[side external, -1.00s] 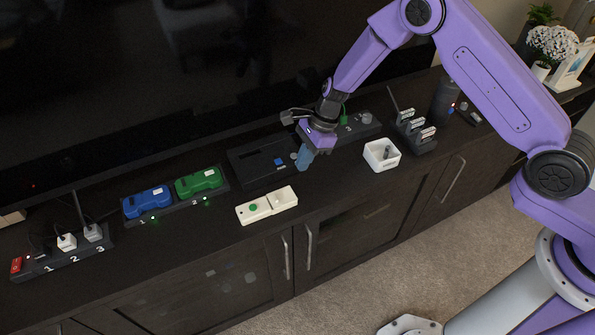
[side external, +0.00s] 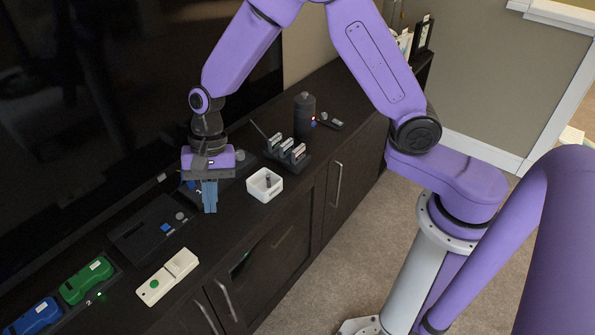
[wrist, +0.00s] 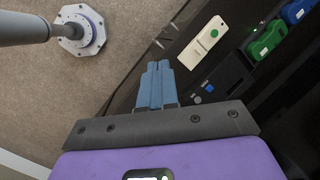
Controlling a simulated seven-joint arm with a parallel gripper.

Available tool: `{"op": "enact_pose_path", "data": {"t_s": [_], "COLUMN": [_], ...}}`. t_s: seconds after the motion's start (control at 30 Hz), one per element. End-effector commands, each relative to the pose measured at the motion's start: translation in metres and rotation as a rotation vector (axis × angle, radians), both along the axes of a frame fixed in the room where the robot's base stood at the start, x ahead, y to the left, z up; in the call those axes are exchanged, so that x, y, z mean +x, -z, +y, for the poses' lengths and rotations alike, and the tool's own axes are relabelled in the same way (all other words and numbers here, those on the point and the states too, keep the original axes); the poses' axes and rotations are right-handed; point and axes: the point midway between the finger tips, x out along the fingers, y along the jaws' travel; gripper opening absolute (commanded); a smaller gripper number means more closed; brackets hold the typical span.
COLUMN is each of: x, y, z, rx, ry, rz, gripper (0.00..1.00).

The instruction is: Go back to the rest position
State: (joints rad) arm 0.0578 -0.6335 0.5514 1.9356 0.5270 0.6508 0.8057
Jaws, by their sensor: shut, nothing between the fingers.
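My gripper (side external: 209,208) hangs fingers-down over the dark cabinet (side external: 250,222), between a black box and a small white open box in the side external view. Its blue fingers are together with nothing between them. In the wrist view the shut fingers (wrist: 158,68) appear against the cabinet's front edge and the floor, clear of the objects. My arm is bent, with the forearm reaching out over the cabinet; how high the fingertips are is hard to tell.
The black box (side external: 140,240), white-and-green case (side external: 167,277), green car-like block (side external: 86,281) and blue one (side external: 36,316) lie to the left. The white box (side external: 265,185) holds a small dark item. A rack (side external: 288,155) and dark cylinder (side external: 304,115) stand to the right.

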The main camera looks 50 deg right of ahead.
Motion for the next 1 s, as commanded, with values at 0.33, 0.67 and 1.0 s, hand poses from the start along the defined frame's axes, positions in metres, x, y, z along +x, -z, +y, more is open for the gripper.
{"op": "enact_pose_path", "data": {"t_s": [0.33, 0.67, 1.0], "x": [-0.091, -0.175, -0.239], "y": [-0.056, -0.089, -0.102], "z": [-0.045, -0.111, -0.178], "rx": [-0.021, -0.055, -0.099], "ry": [-0.592, -1.143, -1.621], "rz": [-0.135, -0.257, -0.355], "gripper": [0.00, 0.00, 0.00]}}
